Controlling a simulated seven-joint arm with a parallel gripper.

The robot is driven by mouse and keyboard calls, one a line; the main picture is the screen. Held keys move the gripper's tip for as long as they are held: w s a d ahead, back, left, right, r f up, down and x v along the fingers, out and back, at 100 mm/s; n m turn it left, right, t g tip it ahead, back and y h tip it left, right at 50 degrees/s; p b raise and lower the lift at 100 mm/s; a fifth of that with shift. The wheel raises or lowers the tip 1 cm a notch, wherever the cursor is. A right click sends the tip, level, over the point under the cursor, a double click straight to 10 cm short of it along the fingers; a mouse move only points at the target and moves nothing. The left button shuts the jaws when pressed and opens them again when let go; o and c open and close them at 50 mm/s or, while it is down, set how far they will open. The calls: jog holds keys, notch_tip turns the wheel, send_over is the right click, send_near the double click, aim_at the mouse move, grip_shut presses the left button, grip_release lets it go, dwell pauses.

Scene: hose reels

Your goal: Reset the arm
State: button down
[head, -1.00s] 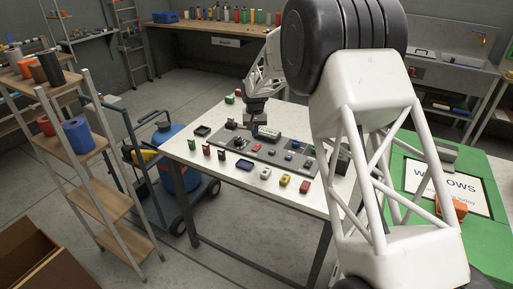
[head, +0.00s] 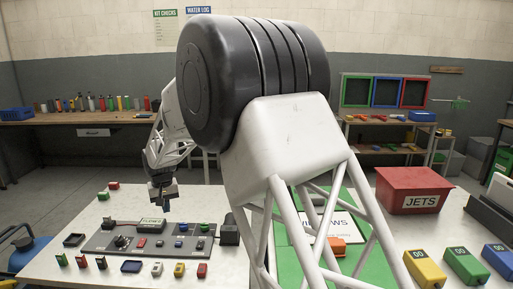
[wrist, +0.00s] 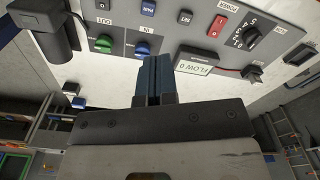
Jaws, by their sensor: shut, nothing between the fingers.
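My gripper (head: 165,206) hangs above the white table, over the back of the grey control panel (head: 112,244). In the wrist view its two blue fingers (wrist: 153,78) are together with nothing between them, apart from the panel. The panel carries a FLOW display (head: 152,223), a red switch (head: 141,242), a knob (wrist: 246,35), and blue (wrist: 142,48) and green (wrist: 103,44) buttons. My arm's large joint and white lattice link cover the middle of the head view.
Small coloured blocks line the table's front, including a yellow one (head: 179,268). A green board (head: 360,262) lies right of the panel. A red JETS bin (head: 414,190) stands farther right, with yellow (head: 425,268) and green (head: 466,265) boxes nearer. A black block (head: 229,232) stands at the panel's right end.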

jog(key=s+d+r+m, duration=0.1)
jog(key=s+d+r, duration=0.4)
jog(key=d, duration=0.5)
jog(key=s+d+r+m+t, duration=0.1)
jog(key=s+d+r, duration=0.45)
jog(key=d, duration=0.55)
jog(key=s+d+r, duration=0.4)
jog(key=s+d, duration=0.1)
jog(key=d, duration=0.5)
jog(key=s+d+f+m, duration=0.1)
jog(key=s+d, duration=0.5)
jog(key=s, duration=0.4)
jog(key=s+d+f+m, duration=0.1)
jog(key=s+d, duration=0.6)
jog(key=s, duration=0.3)
jog(key=s+d+f+m+t, duration=0.1)
jog(key=s+d, duration=0.5)
jog(key=s, duration=0.4)
jog(key=shift+s+d+f, duration=0.15)
jog(key=shift+d+f, duration=0.05)
jog(key=shift+f, duration=0.1)
